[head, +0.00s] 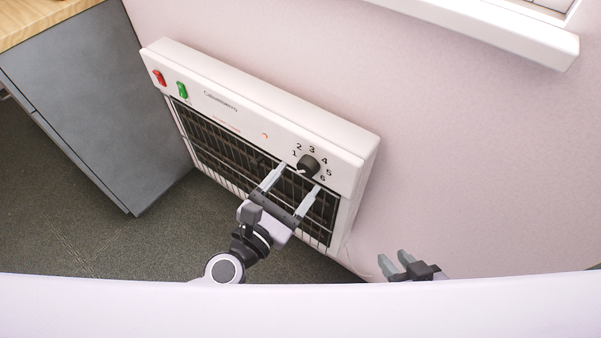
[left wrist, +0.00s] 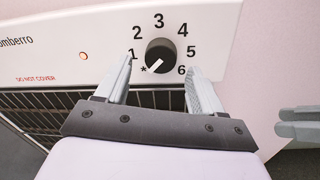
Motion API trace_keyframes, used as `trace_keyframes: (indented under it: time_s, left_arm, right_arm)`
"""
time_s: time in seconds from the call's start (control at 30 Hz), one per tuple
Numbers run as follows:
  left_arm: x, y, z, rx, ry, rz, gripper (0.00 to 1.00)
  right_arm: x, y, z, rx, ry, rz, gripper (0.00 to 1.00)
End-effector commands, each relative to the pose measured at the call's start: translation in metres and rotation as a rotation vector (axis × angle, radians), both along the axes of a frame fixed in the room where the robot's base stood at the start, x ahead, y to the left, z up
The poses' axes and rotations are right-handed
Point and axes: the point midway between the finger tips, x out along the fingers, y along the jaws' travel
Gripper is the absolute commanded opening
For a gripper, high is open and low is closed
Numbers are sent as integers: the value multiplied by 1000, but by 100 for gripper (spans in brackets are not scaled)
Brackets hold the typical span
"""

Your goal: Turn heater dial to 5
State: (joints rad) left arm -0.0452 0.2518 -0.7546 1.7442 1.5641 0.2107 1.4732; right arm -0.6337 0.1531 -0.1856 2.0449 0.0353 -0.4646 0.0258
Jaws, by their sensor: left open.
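The white wall heater (head: 245,100) is mounted on the pink wall and has a black dial (head: 308,165) at its right end, with numbers 1 to 6 around it. In the left wrist view the dial (left wrist: 161,57) has a white pointer aimed down-left, near the star mark below 1. My left gripper (head: 297,178) is open and empty, with its fingers on either side of and just below the dial; I cannot tell whether they touch it. My right gripper (head: 394,262) is at the lower right, apart from the heater, with its two fingers spread.
A red switch (head: 159,77) and a green switch (head: 182,89) sit at the heater's left end. A small orange light (head: 264,136) shows on its panel. A grey cabinet (head: 80,105) stands at the left. A white ledge (head: 500,30) juts out at the upper right.

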Motion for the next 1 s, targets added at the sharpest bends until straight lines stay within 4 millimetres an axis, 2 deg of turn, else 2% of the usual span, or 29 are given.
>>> trace_keyframes:
  time_s: [0.2,0.57,0.73,1.0]
  left_arm:
    - [19,-13,0,1,-2,-1,68]
    - [22,-15,0,2,-1,-1,68]
    - [22,-15,0,2,-1,-1,12]
    - [22,-14,0,14,-10,-1,12]
  right_arm:
    - [0,1,2,3,-1,-2,35]
    - [0,0,1,2,-1,-3,35]
    - [0,0,1,2,-2,-3,35]
    - [-1,0,0,1,0,-3,35]
